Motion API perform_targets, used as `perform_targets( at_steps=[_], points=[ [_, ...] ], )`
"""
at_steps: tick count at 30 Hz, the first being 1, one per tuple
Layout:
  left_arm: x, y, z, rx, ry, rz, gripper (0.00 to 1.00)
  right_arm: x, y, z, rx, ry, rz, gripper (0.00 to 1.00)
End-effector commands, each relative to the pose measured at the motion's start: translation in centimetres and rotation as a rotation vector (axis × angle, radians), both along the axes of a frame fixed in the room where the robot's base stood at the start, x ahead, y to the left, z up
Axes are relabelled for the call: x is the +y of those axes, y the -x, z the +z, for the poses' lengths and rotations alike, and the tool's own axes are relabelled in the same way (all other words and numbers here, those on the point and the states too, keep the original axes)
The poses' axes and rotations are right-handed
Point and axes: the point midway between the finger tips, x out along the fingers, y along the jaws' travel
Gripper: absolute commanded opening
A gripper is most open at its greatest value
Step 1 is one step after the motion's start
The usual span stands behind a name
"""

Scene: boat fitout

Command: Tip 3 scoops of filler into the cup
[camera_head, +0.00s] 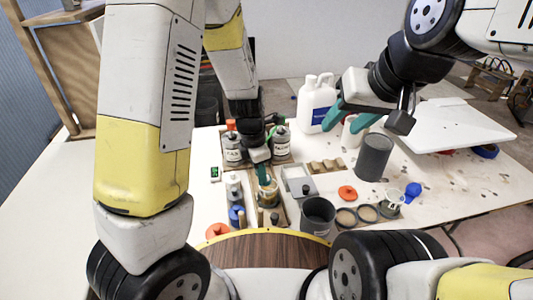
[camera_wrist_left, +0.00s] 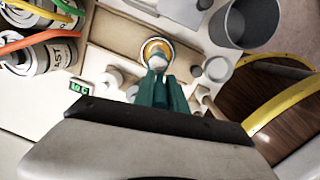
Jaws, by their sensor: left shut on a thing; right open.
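My left gripper (camera_head: 263,173) is shut on a small pale-ended thing (camera_wrist_left: 156,63) at a yellow-rimmed round pot (camera_head: 268,191); its fingers hide most of the thing. In the left wrist view the shut teal fingers (camera_wrist_left: 157,86) point at the pot (camera_wrist_left: 154,44). I cannot tell whether the thing touches the pot. My right gripper (camera_head: 349,119) is open, in front of a white container (camera_head: 353,133). One dark grey cup (camera_head: 374,158) stands below and right of it; another (camera_head: 318,214) stands near the front edge. The filler cannot be told apart.
Two labelled tins (camera_head: 234,150) stand behind the pot in a wooden tray. A white jug (camera_head: 317,103) stands at the back. An orange lid (camera_head: 347,192), a blue scoop-like thing (camera_head: 413,191) and round dishes (camera_head: 346,217) lie at the front right. A small green display (camera_head: 215,173) is at the left.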

Motion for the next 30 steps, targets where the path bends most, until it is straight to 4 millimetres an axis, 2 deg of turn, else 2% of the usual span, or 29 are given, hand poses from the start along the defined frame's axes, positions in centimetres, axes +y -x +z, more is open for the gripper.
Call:
perform_targets(
  at_steps=[5,30],
  points=[
    [-0.6,-0.4,0.0,0.067,-0.076,-0.008,0.00,0.0,0.0,0.0,0.000,0.000,0.000,0.44],
    [-3.5,-3.5,-0.5,0.654,-0.681,-0.001,0.00,0.0,0.0,0.0,0.000,0.000,0.000,0.44]
  ],
)
